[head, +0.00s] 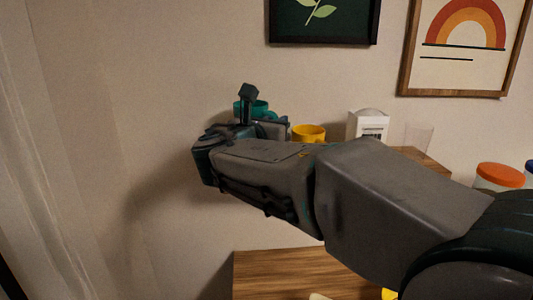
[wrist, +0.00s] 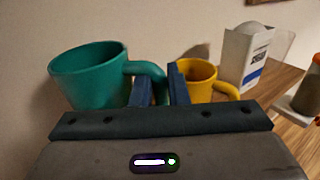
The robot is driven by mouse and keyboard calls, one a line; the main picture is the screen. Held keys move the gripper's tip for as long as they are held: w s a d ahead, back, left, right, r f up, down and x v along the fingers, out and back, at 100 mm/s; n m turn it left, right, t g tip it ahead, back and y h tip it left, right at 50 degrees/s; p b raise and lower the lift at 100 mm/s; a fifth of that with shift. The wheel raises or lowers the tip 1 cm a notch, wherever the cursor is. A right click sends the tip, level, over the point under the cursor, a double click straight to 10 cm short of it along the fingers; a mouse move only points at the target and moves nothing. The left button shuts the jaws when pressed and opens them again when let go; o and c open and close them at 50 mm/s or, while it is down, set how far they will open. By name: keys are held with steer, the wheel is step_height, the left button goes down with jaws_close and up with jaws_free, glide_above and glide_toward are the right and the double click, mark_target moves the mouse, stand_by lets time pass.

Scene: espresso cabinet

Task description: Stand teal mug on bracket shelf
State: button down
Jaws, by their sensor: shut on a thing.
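The teal mug (wrist: 92,78) is upright at the left of the wrist view, with its handle pointing right. My gripper (wrist: 158,84) is shut on the mug's handle. In the head view the mug (head: 262,107) shows only in part behind my gripper (head: 250,108). My wrist and arm hide its lower part. I cannot tell whether anything supports the mug from below. The bracket shelf (head: 425,158) shows as a wooden top partly behind my arm; its left part is hidden.
A yellow mug (head: 309,132) stands just right of my gripper, close to it. A white carton (head: 367,126) and a clear cup (head: 417,138) are farther right. A wooden surface (head: 285,274) lies below my arm.

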step_height(320, 180, down, 6)
steer(key=shift+f, duration=0.25)
steer(key=shift+f, duration=0.1)
steer(key=c, duration=1.4)
jaws_free()
